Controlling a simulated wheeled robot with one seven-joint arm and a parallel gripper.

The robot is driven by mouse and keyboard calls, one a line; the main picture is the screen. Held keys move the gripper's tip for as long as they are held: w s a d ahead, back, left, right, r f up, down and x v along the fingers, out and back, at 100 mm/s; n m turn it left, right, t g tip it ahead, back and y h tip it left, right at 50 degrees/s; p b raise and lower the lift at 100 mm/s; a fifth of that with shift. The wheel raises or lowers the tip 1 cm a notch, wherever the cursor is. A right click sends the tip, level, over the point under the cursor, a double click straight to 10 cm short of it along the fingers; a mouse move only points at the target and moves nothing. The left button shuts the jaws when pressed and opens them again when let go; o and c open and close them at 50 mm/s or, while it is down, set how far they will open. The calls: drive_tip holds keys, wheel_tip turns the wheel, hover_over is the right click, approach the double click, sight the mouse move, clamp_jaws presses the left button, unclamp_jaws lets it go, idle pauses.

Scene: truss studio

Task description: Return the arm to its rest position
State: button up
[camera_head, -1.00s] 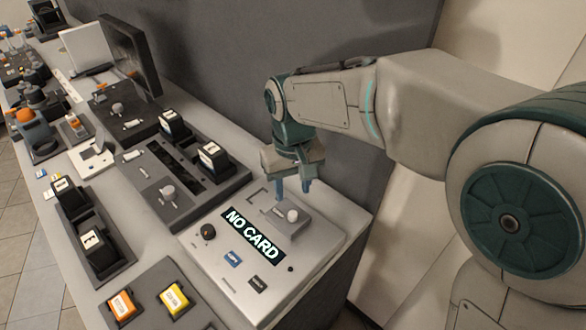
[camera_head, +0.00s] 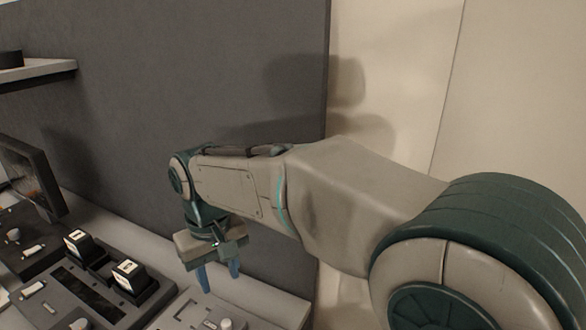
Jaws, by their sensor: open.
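My gripper (camera_head: 218,277) points down at the end of my arm, with its two blue fingers apart and nothing between them. It hangs above the light grey panel (camera_head: 262,308) near the right end of the desk. My arm reaches in from the right, with its elbow bent and its forearm running left in front of the dark grey partition. The lower part of the panel is cut off by the bottom edge of the view.
Left of my gripper, a dark console (camera_head: 92,290) holds two black blocks with white tops (camera_head: 128,271). A dark monitor (camera_head: 32,178) stands at the far left. A shelf (camera_head: 38,70) juts out at upper left. The dark partition (camera_head: 200,75) stands behind my arm.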

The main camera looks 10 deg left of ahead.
drive_tip(key=w+d+m+t, duration=0.2)
drive_tip(key=d+m, duration=0.3)
drive_tip(key=d, duration=1.6)
drive_tip(key=s+d+f+m, duration=0.2)
drive_tip(key=s+d, duration=0.2)
drive_tip(key=d, duration=0.2)
drive_tip(key=s+d+f+m+t, duration=0.1)
drive_tip(key=s+d+f+m, duration=0.1)
drive_tip(key=s+d, duration=0.2)
drive_tip(key=d, duration=0.3)
drive_tip(key=shift+d+f, duration=0.15)
drive_tip(key=shift+d, duration=0.15)
drive_tip(key=shift+c, duration=0.5)
